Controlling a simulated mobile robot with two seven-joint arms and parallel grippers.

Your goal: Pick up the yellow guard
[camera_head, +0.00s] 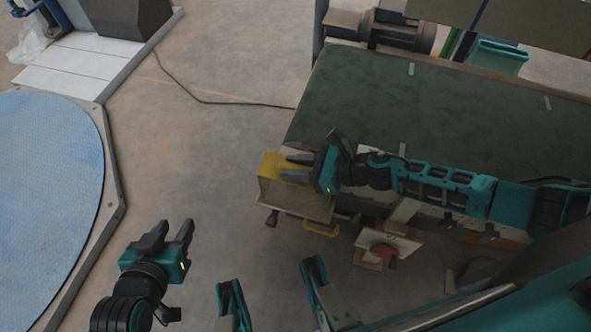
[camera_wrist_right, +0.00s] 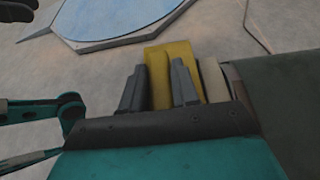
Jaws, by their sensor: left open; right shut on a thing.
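The yellow guard (camera_head: 268,167) is at the left end of the dark green conveyor, its yellow face upward. My right gripper (camera_head: 285,168) reaches in from the right and is shut on the guard. In the right wrist view the guard (camera_wrist_right: 158,62) shows between and beyond the two fingers (camera_wrist_right: 158,85). Whether the guard touches the conveyor frame cannot be told. My left gripper (camera_head: 170,232) is open and empty, low at the left over bare floor, well apart from the guard.
The conveyor belt (camera_head: 430,110) fills the upper right, with a motor (camera_head: 400,30) behind it. A yellow handle (camera_head: 322,230) sits below the guard. A round blue platform (camera_head: 45,190) is at the left. Open floor (camera_head: 200,140) lies between, crossed by a cable (camera_head: 215,101).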

